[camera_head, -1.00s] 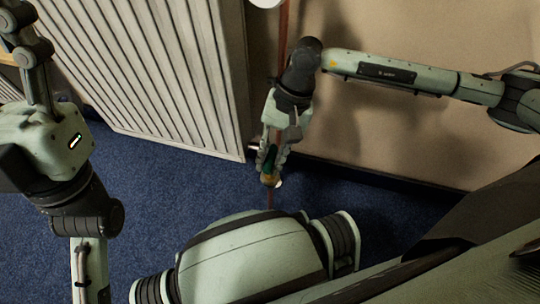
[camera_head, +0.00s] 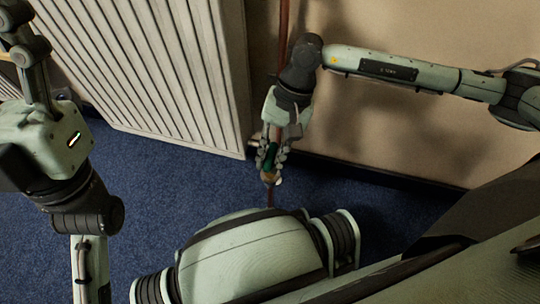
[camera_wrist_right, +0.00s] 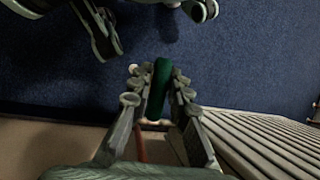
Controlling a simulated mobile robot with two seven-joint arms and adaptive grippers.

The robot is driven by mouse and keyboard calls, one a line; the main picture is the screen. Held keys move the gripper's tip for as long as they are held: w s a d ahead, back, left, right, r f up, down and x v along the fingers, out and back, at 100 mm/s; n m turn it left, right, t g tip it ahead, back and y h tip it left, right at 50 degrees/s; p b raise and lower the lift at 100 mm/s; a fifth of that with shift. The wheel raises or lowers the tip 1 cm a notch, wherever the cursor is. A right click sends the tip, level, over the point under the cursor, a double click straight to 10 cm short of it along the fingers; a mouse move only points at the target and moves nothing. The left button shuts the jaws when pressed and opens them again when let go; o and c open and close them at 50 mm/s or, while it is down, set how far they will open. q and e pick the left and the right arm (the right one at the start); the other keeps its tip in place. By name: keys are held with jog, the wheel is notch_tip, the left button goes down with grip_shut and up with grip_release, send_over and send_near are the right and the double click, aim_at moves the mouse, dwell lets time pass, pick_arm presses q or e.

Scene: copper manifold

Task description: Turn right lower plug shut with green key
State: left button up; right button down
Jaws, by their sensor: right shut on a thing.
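The green key (camera_head: 270,155) is between the fingers of my right gripper (camera_head: 270,168), low beside the wall in the head view. In the right wrist view, the green key (camera_wrist_right: 159,84) lies between the two jointed fingers (camera_wrist_right: 157,97), which are closed on it. A brass-coloured part (camera_head: 267,178) shows at the fingertips. I cannot tell whether it is the right lower plug or whether the key is seated on it. My left gripper (camera_head: 32,58) is at the upper left, far from the key, and its fingertips are not clear.
A copper pipe (camera_head: 284,35) runs down the beige wall (camera_head: 420,125) behind my right gripper. A ribbed white radiator (camera_head: 150,65) stands close to its left. Blue carpet (camera_head: 180,195) is open below the radiator.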

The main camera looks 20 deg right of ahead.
jog(key=shift+f+b, duration=0.1)
jog(key=shift+b, duration=0.35)
dwell(0.6)
jog(key=shift+f+b, duration=0.95)
dwell(0.7)
jog(key=shift+f+m, duration=0.1)
jog(key=shift+m, duration=0.4)
jog(key=shift+m+t, duration=0.5)
jog(key=shift+m, duration=0.2)
jog(key=shift+a+m+t+y+b, duration=0.1)
jog(key=shift+m+t+y+b, duration=0.35)
jog(key=shift+m, duration=0.75)
